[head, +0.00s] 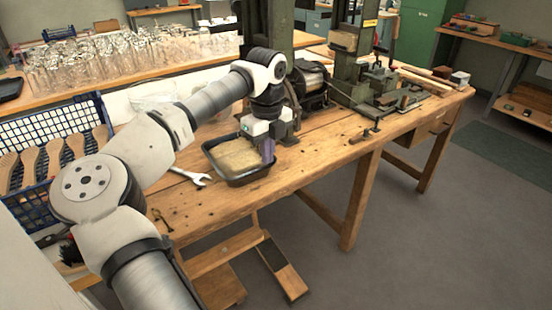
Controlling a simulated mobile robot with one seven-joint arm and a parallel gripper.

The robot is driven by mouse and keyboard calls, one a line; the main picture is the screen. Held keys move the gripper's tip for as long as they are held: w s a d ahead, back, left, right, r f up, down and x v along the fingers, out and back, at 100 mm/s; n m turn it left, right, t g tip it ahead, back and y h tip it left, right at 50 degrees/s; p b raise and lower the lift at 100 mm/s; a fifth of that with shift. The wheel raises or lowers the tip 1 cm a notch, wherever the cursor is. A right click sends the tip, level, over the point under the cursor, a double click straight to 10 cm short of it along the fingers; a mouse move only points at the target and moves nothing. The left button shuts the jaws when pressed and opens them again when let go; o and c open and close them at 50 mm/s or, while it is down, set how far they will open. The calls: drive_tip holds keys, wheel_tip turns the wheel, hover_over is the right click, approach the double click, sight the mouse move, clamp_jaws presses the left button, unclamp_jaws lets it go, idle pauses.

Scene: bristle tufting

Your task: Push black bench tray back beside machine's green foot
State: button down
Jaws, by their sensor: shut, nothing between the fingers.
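The black bench tray (252,178) sits on the wooden bench near its front edge, with a tan block or mass of material inside it. My gripper (268,158) points down at the tray's right end. Its fingers are shut and empty, and they overlap the tray's right rim in the picture; I cannot tell whether they touch it. The green machine (347,70) stands behind and to the right, with another green column (268,30) behind my wrist. My wrist hides part of the machine's base, so I cannot clearly make out the green foot nearest the tray.
A wrench (192,176) lies left of the tray. A blue crate (60,150) with wooden brush bodies stands at the left. A dark round motor (310,82) sits behind my gripper. Many clear glasses (120,60) stand on the back table. The bench front right of the tray is mostly clear.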

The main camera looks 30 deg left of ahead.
sight(247, 177)
drive_tip(key=f, duration=0.3)
drive_tip(key=a+f+p, duration=0.1)
drive_tip(key=f, duration=0.1)
drive_tip(key=w+a+f+p, duration=0.1)
drive_tip(key=f, duration=0.2)
drive_tip(key=shift+a+f, duration=0.1)
drive_tip(key=shift+f, duration=0.2)
drive_tip(key=shift+w+a+f, duration=0.1)
drive_tip(key=shift+w+a, duration=0.05)
drive_tip(key=shift+a, duration=0.55)
